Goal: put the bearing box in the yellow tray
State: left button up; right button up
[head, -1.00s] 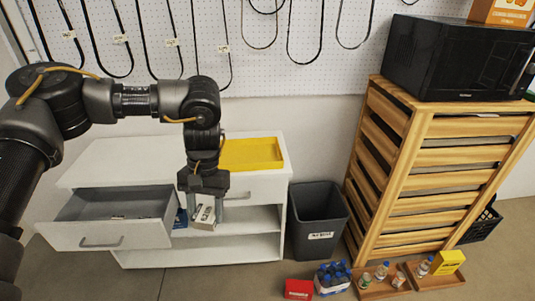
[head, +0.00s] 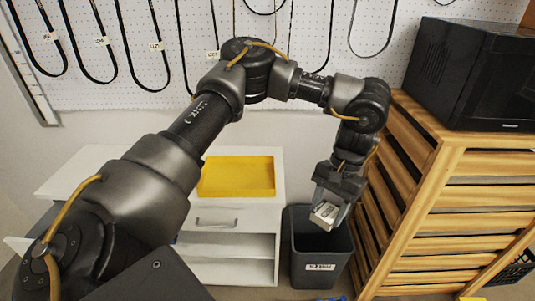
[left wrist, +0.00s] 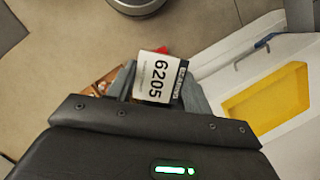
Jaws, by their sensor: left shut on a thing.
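The bearing box (head: 325,214) is a small white box with dark markings. In the left wrist view the box (left wrist: 158,78) shows the number 6205. My left gripper (head: 333,208) is shut on it and holds it in the air, above and in front of the dark bin. The yellow tray (head: 236,177) lies on top of the white cabinet, to the left of the gripper and apart from it. The tray also shows in the left wrist view (left wrist: 268,98), to the right of the box, and looks empty. My right gripper is not in view.
The dark grey bin (head: 320,262) stands on the floor beside the white cabinet (head: 236,217). A slatted wooden shelf (head: 420,190) with a black microwave (head: 470,75) on top stands close on the right. The wall behind carries hanging belts (head: 128,45).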

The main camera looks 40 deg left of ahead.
aim_at(232, 179)
jog(key=u, duration=0.3)
jog(key=i, duration=0.9)
jog(key=u, duration=0.55)
